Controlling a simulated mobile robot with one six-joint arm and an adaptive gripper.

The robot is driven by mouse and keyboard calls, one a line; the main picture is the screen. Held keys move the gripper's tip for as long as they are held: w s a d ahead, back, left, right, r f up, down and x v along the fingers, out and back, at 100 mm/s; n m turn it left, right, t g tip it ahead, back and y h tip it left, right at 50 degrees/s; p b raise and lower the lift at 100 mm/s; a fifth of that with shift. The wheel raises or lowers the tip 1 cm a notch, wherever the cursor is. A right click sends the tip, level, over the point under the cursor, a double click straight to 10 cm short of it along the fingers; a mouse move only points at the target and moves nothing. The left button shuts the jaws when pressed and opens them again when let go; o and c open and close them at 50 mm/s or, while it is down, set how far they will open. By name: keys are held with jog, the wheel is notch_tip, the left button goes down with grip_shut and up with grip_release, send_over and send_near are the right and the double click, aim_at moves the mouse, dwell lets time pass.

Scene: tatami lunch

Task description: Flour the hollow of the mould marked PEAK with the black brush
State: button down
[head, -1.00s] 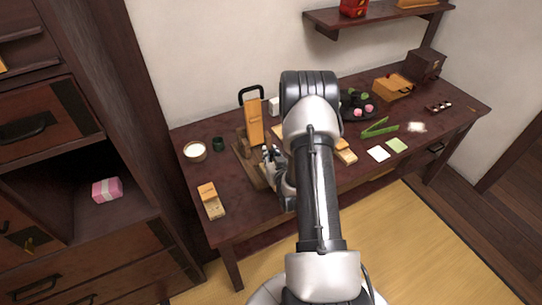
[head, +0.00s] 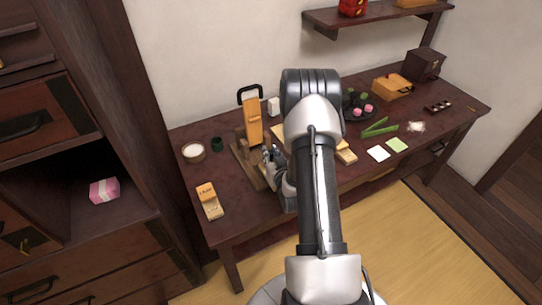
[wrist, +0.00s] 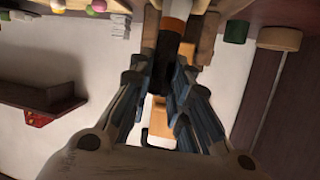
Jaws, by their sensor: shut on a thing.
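In the head view my gripper (head: 270,158) is low over the table beside a brown wooden stand (head: 245,168). A tall orange wooden block (head: 252,122) with dark marks stands tilted on that stand. Another marked wooden mould (head: 210,202) lies at the table's front left. I cannot read which is marked PEAK. The brush tip and any hollow below it are hidden in the head view.
A pale round tub (head: 193,153) and a dark green cup (head: 218,144) stand at the back left. A black handle arch (head: 250,93) rises behind the block.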

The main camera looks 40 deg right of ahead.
jog(key=shift+r, duration=0.1)
jog(key=shift+r+p, duration=2.35)
jog(key=shift+r, duration=1.6)
jog(key=w+a+r+n+t+y, duration=0.1)
jog(key=w+a+r, duration=0.35)
jog(key=a, duration=0.25)
jog(key=w+a+r+n+y, duration=0.2)
jog(key=w+a+r, duration=0.1)
jog(key=a+r, duration=0.25)
jog(key=a+r+n+y, duration=0.1)
jog(key=a+r, duration=0.4)
jog(key=a, duration=0.4)
jog(key=a+r+n+y, duration=0.1)
jog(key=a+r, duration=0.4)
jog(key=a, duration=0.5)
jog(key=shift+w+y, duration=0.25)
jog(key=shift+y, duration=0.35)
jog(key=shift+r, duration=0.1)
